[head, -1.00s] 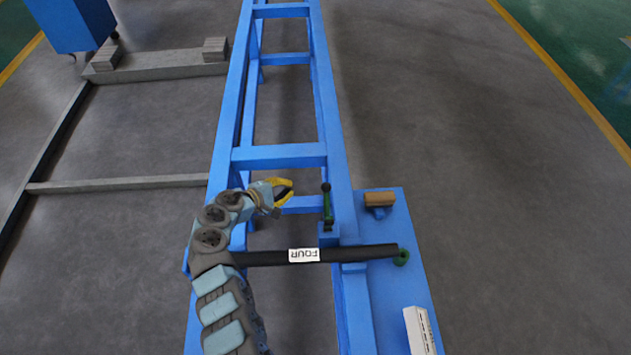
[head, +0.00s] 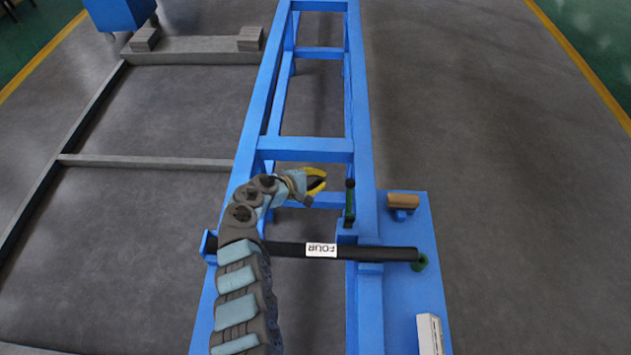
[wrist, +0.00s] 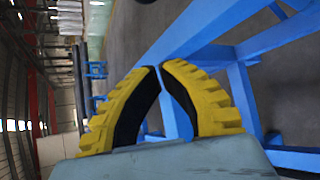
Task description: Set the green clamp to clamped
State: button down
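The green clamp (head: 349,207) stands as a narrow green lever with a black knob on top. It is on a blue block at the right beam of the blue frame, just behind the black bar, in the head view. My gripper (head: 325,180) has yellow fingers with black pads and is a short way left of the clamp's knob, apart from it. In the wrist view the fingertips (wrist: 161,66) are close together with a narrow gap, and nothing is between them. The clamp is not discernible in the wrist view.
A black bar (head: 380,253) labelled FOUR crosses the frame, with a round green piece (head: 419,262) at its right end. A blue side plate (head: 412,300) carries a brown block (head: 403,201) and a white box (head: 430,335). A blue crossbeam (head: 305,149) lies behind my gripper.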

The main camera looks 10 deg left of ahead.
jog(key=w+d, duration=0.1)
jog(key=d, duration=0.5)
jog(key=shift+w+f+b, duration=0.3)
jog(key=shift+f+b, duration=0.05)
jog(key=shift+b, duration=0.05)
dwell(0.8)
jog(key=shift+s+d+r, duration=0.1)
jog(key=shift+d, duration=0.15)
dwell(0.4)
